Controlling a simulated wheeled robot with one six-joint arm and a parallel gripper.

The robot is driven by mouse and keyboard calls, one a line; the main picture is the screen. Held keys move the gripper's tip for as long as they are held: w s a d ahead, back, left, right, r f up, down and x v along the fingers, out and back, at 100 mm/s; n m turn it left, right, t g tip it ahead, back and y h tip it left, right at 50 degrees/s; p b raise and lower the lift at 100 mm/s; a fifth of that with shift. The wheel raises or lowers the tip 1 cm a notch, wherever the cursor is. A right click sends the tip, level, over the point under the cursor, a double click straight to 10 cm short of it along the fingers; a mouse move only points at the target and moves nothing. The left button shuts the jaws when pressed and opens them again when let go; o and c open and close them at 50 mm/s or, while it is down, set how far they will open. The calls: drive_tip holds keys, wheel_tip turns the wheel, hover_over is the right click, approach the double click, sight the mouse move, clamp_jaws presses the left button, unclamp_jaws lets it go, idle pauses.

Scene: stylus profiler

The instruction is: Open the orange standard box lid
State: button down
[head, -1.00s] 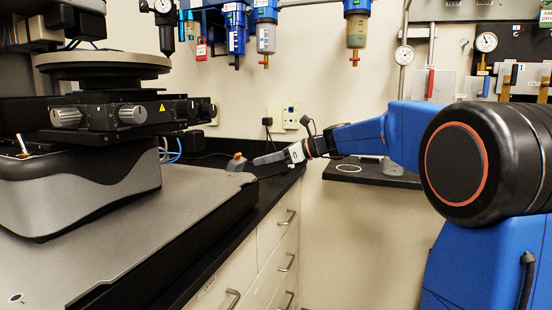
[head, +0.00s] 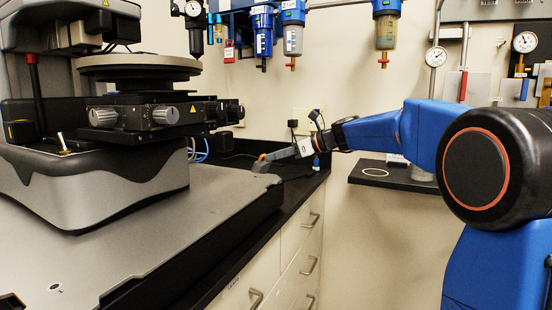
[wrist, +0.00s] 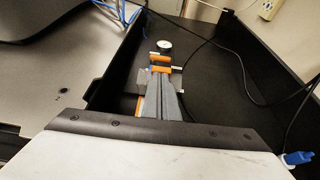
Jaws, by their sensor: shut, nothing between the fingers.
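The orange standard box shows in the wrist view as an orange piece (wrist: 160,57) just beyond my fingertips, with more orange beside the fingers at lower left. A round white disc lies just beyond the orange piece. In the head view the box is a small orange spot (head: 262,157) on the black counter, partly hidden by my fingers. My gripper (wrist: 161,76) is shut and empty, its grey fingers over or against the box. Contact and the lid's exact position cannot be told. My gripper (head: 268,161) also shows low over the counter in the head view.
The profiler (head: 90,160) stands at left on a grey base plate (head: 150,235). Black cables cross the counter (wrist: 205,95) right of the box. A blue plug (wrist: 298,158) is at the right. Drawers (head: 290,270) lie below the counter edge; a wall stands behind.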

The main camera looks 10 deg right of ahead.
drive_tip(key=shift+w+a+r+g+h, duration=0.3)
drive_tip(key=shift+a+h, duration=0.15)
drive_tip(key=shift+w+a+r+g+h, duration=0.25)
drive_tip(key=shift+w+a+g+h, duration=0.05)
drive_tip(key=shift+a+h, duration=0.15)
drive_tip(key=shift+w+a+r, duration=0.15)
drive_tip(key=shift+w+a, duration=0.3)
drive_tip(key=shift+a, duration=0.15)
drive_tip(key=shift+w+a+r, duration=0.15)
drive_tip(key=shift+w+a, duration=0.3)
drive_tip(key=shift+a, duration=0.15)
drive_tip(key=shift+r, duration=0.2)
